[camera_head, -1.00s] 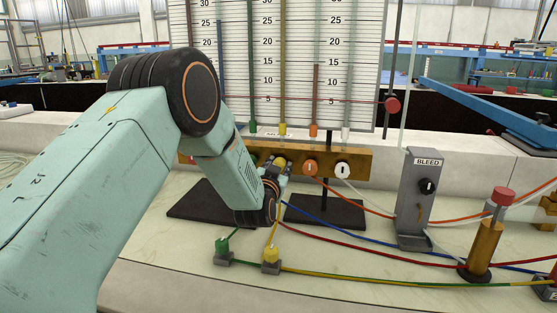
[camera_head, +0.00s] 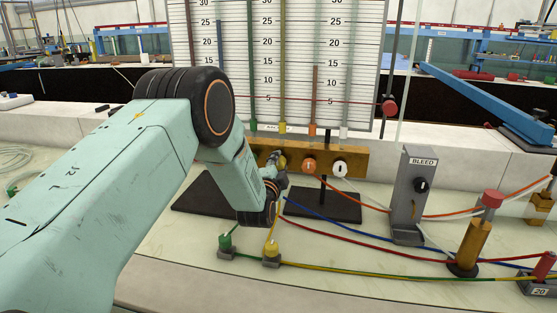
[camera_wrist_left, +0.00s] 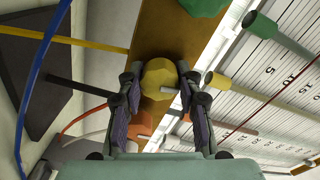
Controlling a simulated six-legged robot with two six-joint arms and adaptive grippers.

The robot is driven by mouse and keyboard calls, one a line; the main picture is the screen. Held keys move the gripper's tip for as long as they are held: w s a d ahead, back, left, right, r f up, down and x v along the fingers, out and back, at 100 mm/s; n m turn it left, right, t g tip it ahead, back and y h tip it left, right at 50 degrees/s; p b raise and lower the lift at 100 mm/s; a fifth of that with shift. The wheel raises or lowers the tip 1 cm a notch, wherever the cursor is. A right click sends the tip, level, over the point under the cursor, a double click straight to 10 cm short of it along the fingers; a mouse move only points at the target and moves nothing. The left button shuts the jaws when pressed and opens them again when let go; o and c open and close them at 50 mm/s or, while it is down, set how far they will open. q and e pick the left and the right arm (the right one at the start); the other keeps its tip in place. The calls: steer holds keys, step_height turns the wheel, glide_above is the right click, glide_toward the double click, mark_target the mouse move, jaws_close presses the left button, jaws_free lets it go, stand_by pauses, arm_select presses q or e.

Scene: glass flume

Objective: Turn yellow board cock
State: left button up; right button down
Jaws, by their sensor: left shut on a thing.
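The yellow board cock (camera_head: 282,161) sits on the brass-coloured manifold bar (camera_head: 354,160) below the gauge board, partly hidden by my left gripper (camera_head: 278,172). In the left wrist view the yellow cock (camera_wrist_left: 159,76) is a faceted knob with a pale pin to its right. The two dark fingers of my left gripper (camera_wrist_left: 160,88) stand on either side of it, shut on it. An orange cock (camera_head: 309,166) and a white cock (camera_head: 340,168) are to its right on the bar. A green cock (camera_wrist_left: 203,6) shows at the top of the wrist view. My right gripper is in neither view.
The gauge board (camera_head: 300,70) with coloured tubes rises behind the bar. A grey BLEED post (camera_head: 410,195) and a red-topped brass cylinder (camera_head: 470,240) stand at right. Green (camera_head: 226,245) and yellow (camera_head: 271,254) fittings with hoses lie in front on the pale bench.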

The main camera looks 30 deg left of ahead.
arm_select(q)
steer(key=shift+m+p, duration=0.45)
steer(key=shift+m, duration=0.65)
steer(key=o, duration=1.2)
steer(key=shift+a, duration=0.1)
steer(key=shift+c, duration=0.2)
steer(key=v, duration=1.2)
steer(key=shift+s+f, duration=0.1)
